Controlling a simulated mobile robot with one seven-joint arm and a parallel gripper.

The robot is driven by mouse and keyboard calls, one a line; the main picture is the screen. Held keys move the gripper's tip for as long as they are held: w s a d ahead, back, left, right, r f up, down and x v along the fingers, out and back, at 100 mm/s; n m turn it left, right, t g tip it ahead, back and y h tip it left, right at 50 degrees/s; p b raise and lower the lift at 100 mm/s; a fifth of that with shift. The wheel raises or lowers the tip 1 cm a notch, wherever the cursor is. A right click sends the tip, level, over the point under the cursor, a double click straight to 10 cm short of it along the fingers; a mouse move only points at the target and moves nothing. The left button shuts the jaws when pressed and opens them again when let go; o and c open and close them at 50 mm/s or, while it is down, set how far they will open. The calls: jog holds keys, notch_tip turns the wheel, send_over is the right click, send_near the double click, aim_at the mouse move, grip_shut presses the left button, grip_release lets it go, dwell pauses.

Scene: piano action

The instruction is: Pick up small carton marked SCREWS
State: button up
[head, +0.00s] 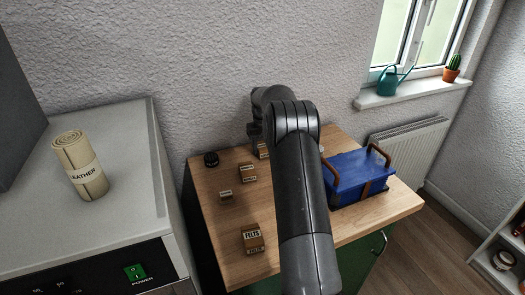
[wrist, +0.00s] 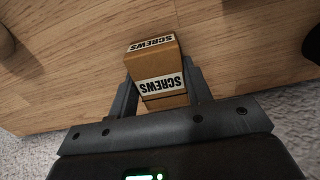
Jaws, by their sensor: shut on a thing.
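The small carton marked SCREWS (wrist: 156,68) is a brown box with white labels, seen large in the wrist view. My gripper (wrist: 160,92) is shut on it, with one finger against each side. In the head view a small part of a brown carton (head: 263,151) shows beside my arm near the back of the wooden table; its label is not readable. My arm hides most of that area, and my gripper's fingers are hidden there. Whether the carton touches the table top cannot be told.
The wooden table (head: 215,240) also holds a carton marked FELTS (head: 252,238), two smaller cartons (head: 247,172) (head: 226,195), a dark round object (head: 211,159) and a blue bag (head: 357,172) with brown handles. A wall stands behind. A grey cabinet (head: 115,130) stands left.

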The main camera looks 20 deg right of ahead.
jog(key=c, duration=0.4)
jog(key=shift+r, duration=0.1)
